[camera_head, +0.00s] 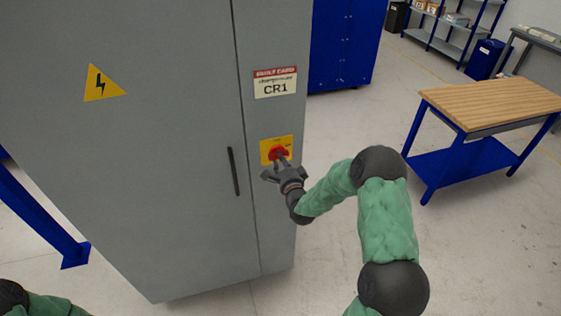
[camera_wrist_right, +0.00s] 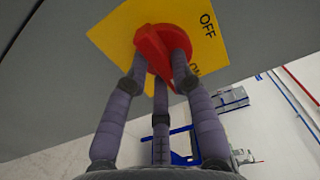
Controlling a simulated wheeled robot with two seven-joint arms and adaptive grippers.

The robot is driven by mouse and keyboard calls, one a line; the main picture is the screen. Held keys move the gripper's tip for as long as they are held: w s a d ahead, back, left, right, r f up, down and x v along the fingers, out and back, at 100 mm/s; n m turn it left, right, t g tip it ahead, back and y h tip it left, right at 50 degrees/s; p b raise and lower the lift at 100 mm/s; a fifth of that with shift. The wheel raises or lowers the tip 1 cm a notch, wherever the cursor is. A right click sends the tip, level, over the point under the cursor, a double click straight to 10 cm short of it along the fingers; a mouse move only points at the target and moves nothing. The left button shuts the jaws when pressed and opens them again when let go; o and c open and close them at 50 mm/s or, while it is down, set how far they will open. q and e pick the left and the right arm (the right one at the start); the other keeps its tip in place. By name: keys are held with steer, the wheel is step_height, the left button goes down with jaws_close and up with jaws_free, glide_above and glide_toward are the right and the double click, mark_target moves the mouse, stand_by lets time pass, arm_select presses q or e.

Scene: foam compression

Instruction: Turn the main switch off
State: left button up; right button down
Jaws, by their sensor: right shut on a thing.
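The main switch is a red rotary knob (camera_head: 274,152) on a yellow plate (camera_head: 267,144), on the front of the grey cabinet (camera_head: 190,150). My right gripper (camera_head: 280,161) is at the switch, its fingers closed around the knob. In the right wrist view the fingers (camera_wrist_right: 161,68) press on the sides of the red knob (camera_wrist_right: 152,42). The yellow plate (camera_wrist_right: 112,32) shows OFF at upper right and a partly hidden ON below it. The knob's narrow end points toward the lower right of that view, near the ON side. My left gripper is out of view; only part of its arm shows.
The cabinet has a dark vertical handle (camera_head: 233,171), a CR1 label (camera_head: 275,83) and a yellow warning triangle (camera_head: 102,85). A wood-topped blue workbench (camera_head: 492,100) stands at right. A blue cabinet (camera_head: 345,45) stands behind. Open floor lies between the cabinet and workbench.

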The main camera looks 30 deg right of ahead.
steer(key=shift+s+d+r+n+b, duration=0.1)
steer(key=shift+d+n+b, duration=0.05)
steer(key=shift+n+b, duration=4.35)
steer(key=shift+d+n+b, duration=0.1)
steer(key=shift+n+b, duration=4.3)
steer(key=shift+b, duration=0.15)
steer(key=c, duration=1)
jaws_free()
steer(key=shift+r, duration=0.1)
steer(key=shift+c, duration=0.2)
